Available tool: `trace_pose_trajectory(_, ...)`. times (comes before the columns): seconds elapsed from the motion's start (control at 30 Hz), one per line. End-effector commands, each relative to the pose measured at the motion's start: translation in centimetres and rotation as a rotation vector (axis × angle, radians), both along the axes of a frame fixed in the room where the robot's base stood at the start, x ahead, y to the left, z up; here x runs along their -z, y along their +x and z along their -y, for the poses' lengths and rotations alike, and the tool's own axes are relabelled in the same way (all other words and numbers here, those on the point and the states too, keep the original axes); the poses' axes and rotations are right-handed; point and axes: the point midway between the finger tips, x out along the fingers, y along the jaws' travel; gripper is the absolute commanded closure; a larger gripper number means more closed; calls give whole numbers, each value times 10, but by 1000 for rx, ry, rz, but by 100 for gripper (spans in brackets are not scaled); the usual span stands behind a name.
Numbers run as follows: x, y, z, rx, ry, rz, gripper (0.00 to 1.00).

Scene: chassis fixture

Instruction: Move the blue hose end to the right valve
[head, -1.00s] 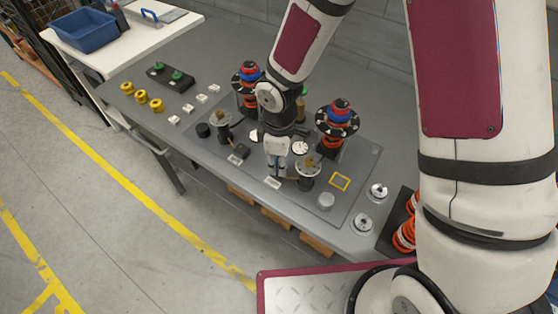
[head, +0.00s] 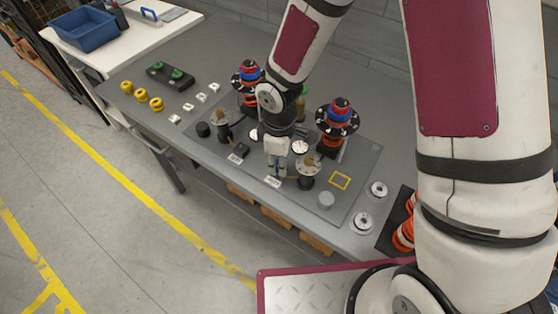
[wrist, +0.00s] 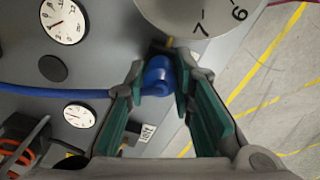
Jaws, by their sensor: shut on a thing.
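My gripper (wrist: 160,80) is shut on the blue hose end (wrist: 157,73), between its green finger pads. The blue hose (wrist: 60,91) runs off to the left from it. Just beyond the hose end is the right valve, whose pale numbered disc (wrist: 192,14) fills the top of the wrist view. A small brass-coloured piece shows at the disc's lower edge, close to the hose end; I cannot tell whether they touch. In the head view my gripper (head: 276,168) is low over the plate, just left of the right valve (head: 307,168). The hose end is hidden there.
The left valve (head: 221,125) stands further left. Two black-flanged posts with red and blue tops, one left (head: 248,75) and one right (head: 338,115), stand behind my gripper. Round gauges (wrist: 64,20) lie on the plate.

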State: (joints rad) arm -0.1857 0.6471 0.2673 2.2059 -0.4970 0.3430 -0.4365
Motion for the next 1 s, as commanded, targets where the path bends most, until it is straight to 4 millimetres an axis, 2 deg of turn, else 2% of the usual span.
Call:
trace_pose_trajectory(0.37,3,0,0,0,0,0,100)
trace_pose_trajectory(0.4,3,0,0,0,0,0,73)
trace_pose_trajectory(0.5,3,0,0,0,0,0,54)
trace_pose_trajectory(0.8,2,0,0,0,0,0,54)
trace_pose_trajectory(1.0,-14,-1,0,1,1,1,54)
